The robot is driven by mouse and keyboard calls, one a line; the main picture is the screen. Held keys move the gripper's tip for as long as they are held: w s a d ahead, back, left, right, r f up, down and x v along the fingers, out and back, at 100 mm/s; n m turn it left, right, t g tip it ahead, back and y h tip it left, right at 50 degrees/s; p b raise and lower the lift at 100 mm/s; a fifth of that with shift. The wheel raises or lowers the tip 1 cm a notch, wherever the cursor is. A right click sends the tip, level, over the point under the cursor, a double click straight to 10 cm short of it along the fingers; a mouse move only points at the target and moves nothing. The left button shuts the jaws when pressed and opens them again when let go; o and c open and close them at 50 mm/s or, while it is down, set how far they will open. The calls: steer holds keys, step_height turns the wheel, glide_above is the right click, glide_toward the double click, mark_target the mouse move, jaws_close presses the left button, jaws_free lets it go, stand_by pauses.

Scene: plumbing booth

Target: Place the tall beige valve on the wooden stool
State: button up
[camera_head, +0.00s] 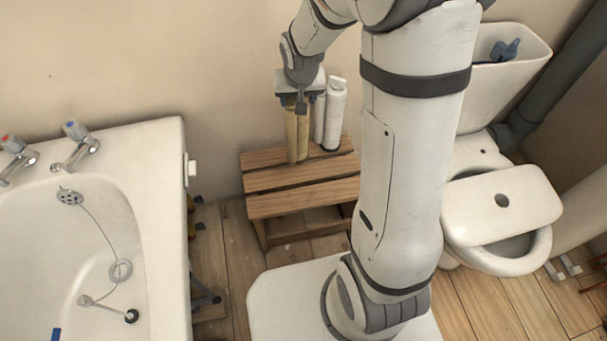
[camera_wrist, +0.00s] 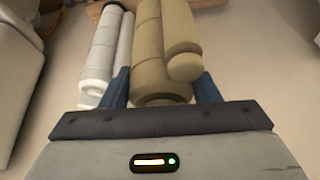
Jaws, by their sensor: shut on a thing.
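The tall beige valve (camera_head: 292,135) is upright at the wooden stool (camera_head: 302,205), over the rear left part of its slatted top. Its lower end appears to meet the slats, but I cannot tell whether it rests there. My gripper (camera_head: 300,98) is above it, pointing down, and shut on its upper part. In the wrist view the beige valve (camera_wrist: 160,50) lies between the blue fingers of my gripper (camera_wrist: 165,88). A white valve-like cylinder pair (camera_head: 335,112) stands on the stool just right of it; it also shows in the wrist view (camera_wrist: 102,55).
A white bathtub (camera_head: 150,200) with taps is to the left of the stool. A toilet (camera_head: 500,205) with its cistern (camera_head: 505,75) is to the right, with a dark pipe (camera_head: 570,75) behind. The front slats of the stool are clear.

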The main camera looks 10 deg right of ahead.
mark_target(296, 130)
steer(key=shift+s+a+r+m+h+b, duration=0.3)
steer(key=shift+a+r+m+b, duration=0.3)
steer(key=shift+b, duration=0.15)
steer(key=shift+s+a+r+m+b, duration=0.1)
steer(key=shift+a+r+m+b, duration=0.05)
steer(key=shift+r+m+b, duration=0.35)
steer(key=shift+h, duration=0.3)
step_height(296, 130, down, 10)
steer(key=b, duration=0.4)
steer(key=shift+r, duration=0.2)
steer(key=shift+f, duration=0.15)
steer(key=o, duration=1.6)
steer(key=shift+o, duration=0.2)
